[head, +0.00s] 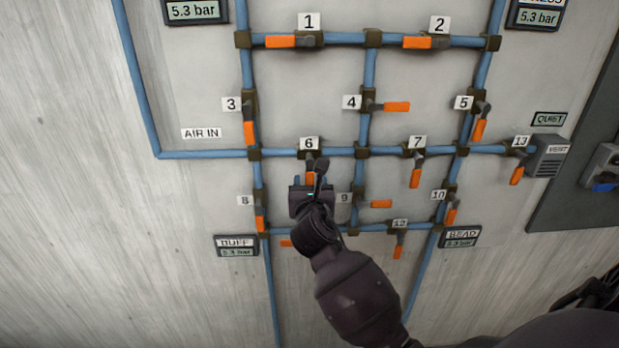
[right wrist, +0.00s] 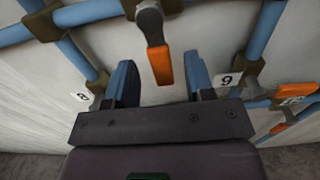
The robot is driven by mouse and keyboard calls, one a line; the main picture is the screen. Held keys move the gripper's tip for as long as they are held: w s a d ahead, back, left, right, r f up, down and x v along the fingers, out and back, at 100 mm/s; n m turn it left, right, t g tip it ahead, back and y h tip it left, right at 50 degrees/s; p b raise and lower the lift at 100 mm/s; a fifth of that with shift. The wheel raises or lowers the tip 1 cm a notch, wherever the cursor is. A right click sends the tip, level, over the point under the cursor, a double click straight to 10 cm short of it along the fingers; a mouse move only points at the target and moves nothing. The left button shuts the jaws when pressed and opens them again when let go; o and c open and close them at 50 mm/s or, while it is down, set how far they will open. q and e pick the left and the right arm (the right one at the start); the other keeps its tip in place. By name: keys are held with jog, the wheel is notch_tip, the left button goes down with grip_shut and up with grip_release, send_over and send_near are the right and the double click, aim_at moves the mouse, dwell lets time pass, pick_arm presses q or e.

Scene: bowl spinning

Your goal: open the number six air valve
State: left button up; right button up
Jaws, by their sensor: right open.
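The number six valve (head: 309,154) sits on the horizontal blue pipe under its "6" label (head: 309,143). Its orange handle (head: 310,179) points down, across the pipe. My right gripper (head: 309,184) is just below the valve body, in front of the handle. In the right wrist view the orange handle (right wrist: 160,66) hangs between the two blue fingers of my right gripper (right wrist: 160,80), with a gap on each side. The fingers are open and not closed on it. The gripper and arm hide part of the lower handle area in the head view. My left gripper is not in view.
Valve 7 (head: 416,170) is to the right with its handle down. Valve 8 (head: 260,222) and valve 9's handle (head: 380,204) lie lower, on either side of my gripper. Blue pipes form a grid on the wall panel. The panel's left side is clear.

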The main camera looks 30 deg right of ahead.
jog(key=shift+x, duration=1.35)
grip_shut()
